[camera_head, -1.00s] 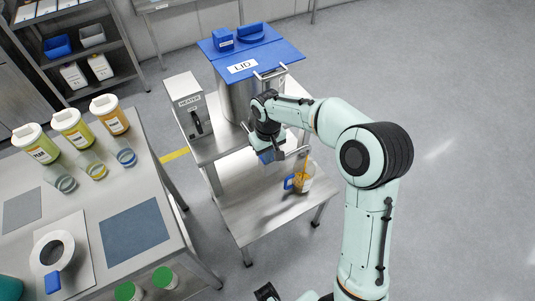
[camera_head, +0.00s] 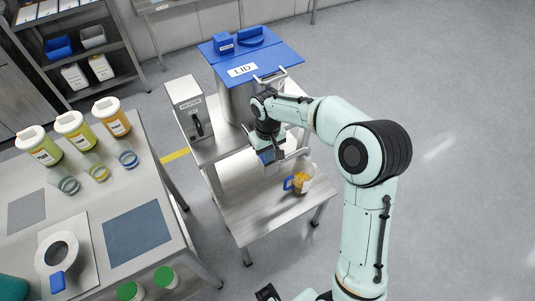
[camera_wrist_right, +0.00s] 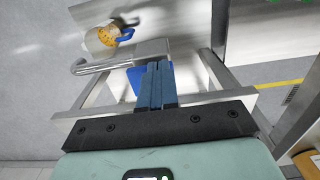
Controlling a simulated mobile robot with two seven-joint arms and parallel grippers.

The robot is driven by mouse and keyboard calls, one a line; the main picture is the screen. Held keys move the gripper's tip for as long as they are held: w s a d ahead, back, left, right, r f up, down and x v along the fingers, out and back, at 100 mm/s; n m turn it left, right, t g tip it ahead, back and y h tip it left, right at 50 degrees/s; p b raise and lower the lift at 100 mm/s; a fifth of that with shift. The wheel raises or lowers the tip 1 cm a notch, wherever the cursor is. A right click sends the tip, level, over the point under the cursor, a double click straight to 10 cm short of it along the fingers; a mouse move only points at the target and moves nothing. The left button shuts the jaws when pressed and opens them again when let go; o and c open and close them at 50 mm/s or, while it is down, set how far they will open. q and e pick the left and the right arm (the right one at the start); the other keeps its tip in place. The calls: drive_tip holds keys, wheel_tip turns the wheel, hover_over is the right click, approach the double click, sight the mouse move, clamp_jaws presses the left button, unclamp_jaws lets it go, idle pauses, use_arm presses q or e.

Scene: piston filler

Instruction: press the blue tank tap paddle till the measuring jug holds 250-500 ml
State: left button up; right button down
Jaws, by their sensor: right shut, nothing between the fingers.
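The steel tank (camera_head: 238,103) with a blue lid (camera_head: 250,62) stands on the upper shelf of a steel cart. The measuring jug (camera_head: 301,179), clear with a blue handle, stands on the lower shelf with orange liquid in it; its level against the marks is too small to read. It also shows in the right wrist view (camera_wrist_right: 101,40). My right gripper (camera_head: 269,156) is shut and empty at the tank's front. In the wrist view its fingers (camera_wrist_right: 155,84) overlap the blue paddle (camera_wrist_right: 134,80) beside the steel spout (camera_wrist_right: 95,66); contact cannot be told. No orange stream shows.
A heater box (camera_head: 188,105) stands left of the tank. A steel table (camera_head: 88,210) at left bears several bottles and glasses. The lower cart shelf (camera_head: 250,213) is clear around the jug. Open floor lies to the right.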

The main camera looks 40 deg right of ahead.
drive_tip(key=r, duration=0.1)
drive_tip(key=r+p, duration=0.1)
drive_tip(key=r, duration=0.1)
drive_tip(key=shift+w+r, duration=0.15)
drive_tip(key=shift+w, duration=0.1)
use_arm(q)
drive_tip(key=r, duration=0.1)
drive_tip(key=w+r, duration=0.1)
drive_tip(key=r, duration=0.1)
drive_tip(key=shift+w+p, duration=0.15)
drive_tip(key=shift+p, duration=0.15)
use_arm(e)
wheel_tip(320, 180, up, 9)
drive_tip(key=shift+s, duration=0.1)
